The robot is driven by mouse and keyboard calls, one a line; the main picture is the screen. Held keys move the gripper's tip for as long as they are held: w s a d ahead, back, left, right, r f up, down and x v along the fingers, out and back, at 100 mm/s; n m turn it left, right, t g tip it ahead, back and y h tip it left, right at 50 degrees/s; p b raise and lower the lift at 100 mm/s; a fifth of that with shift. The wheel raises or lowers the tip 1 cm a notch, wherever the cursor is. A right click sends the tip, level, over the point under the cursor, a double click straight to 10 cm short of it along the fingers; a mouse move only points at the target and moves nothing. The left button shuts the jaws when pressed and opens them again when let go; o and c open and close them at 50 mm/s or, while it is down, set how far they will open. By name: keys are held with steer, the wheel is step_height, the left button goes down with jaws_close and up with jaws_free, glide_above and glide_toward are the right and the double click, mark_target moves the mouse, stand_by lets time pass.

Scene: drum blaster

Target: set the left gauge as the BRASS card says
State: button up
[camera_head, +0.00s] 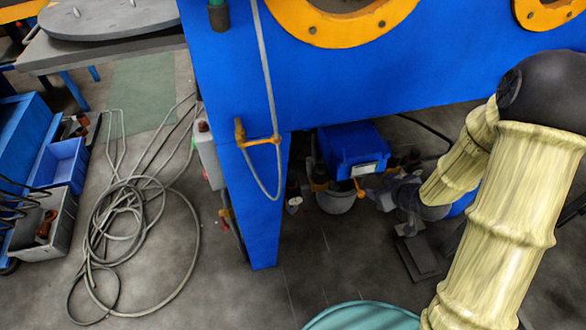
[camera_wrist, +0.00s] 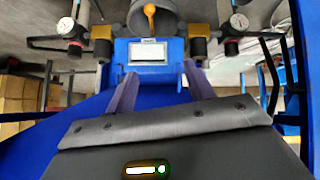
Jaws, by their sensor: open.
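The blue box (camera_head: 350,145) sits under the big blue machine; it shows in the wrist view (camera_wrist: 177,50) with a small pale panel (camera_wrist: 148,53), whose text is too small to read. Two round white gauges flank it in the wrist view: the left gauge (camera_wrist: 65,25) and the right gauge (camera_wrist: 238,21). Brass-coloured fittings (camera_wrist: 102,40) stand beside the gauges, with dark knobs below. An orange lever (camera_wrist: 150,12) is between them. My gripper (camera_wrist: 162,90) is open and empty, its fingers pointing at the box, apart from both gauges. No card marked BRASS is readable.
The blue machine's leg (camera_head: 258,205) stands left of the box. A looped hose (camera_head: 277,140) hangs beside it. Coiled hoses (camera_head: 130,225) and grey and blue bins (camera_head: 65,165) lie on the left floor. A teal round top (camera_head: 365,317) is at the front.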

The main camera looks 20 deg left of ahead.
steer(key=s+d+r+m+g+h+p, duration=0.2)
steer(key=s+d+r+m+p, duration=0.1)
steer(key=s+r, duration=0.4)
steer(key=s+d+r+m+g+h+p, duration=0.2)
steer(key=s+r, duration=0.6)
steer(key=r, duration=0.4)
steer(key=d+m+g+p, duration=0.1)
steer(key=d+m+p, duration=0.1)
steer(key=m+p, duration=0.1)
steer(key=shift+d+r+m+h+p, duration=0.3)
steer(key=shift+r+m+p, duration=0.1)
steer(key=shift+c, duration=0.4)
